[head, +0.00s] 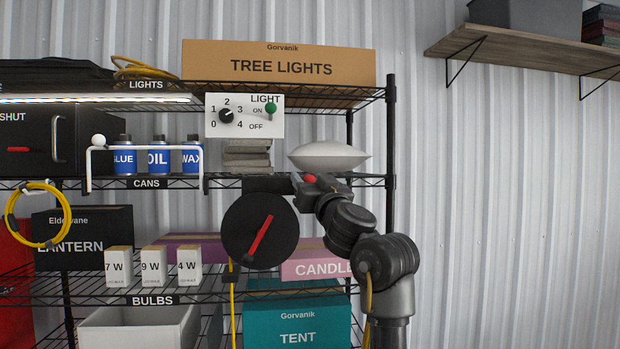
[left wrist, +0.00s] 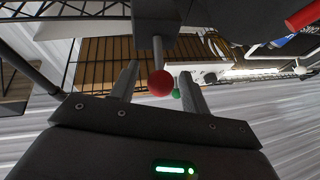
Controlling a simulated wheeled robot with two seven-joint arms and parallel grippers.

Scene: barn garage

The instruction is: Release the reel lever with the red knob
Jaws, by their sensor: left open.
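The reel is a black disc (head: 252,212) with a red handle (head: 262,236), in front of the shelf in the head view. A dark block (head: 268,184) sits at its top. The red knob (head: 310,178) shows to the right of this block, at my left gripper (head: 313,188). In the left wrist view the red knob (left wrist: 160,83) is on a short grey rod (left wrist: 157,50) coming from the dark block (left wrist: 155,17). My left gripper (left wrist: 160,80) is open, with one finger on either side of the knob. Contact cannot be told. My right gripper is in neither view.
A light panel (head: 225,128) with a green-knobbed switch (head: 271,108) hangs above the reel. A white bar handle (head: 88,165) stands out at the left. Boxes and cans fill the shelf. A yellow cord (head: 233,300) hangs below the reel.

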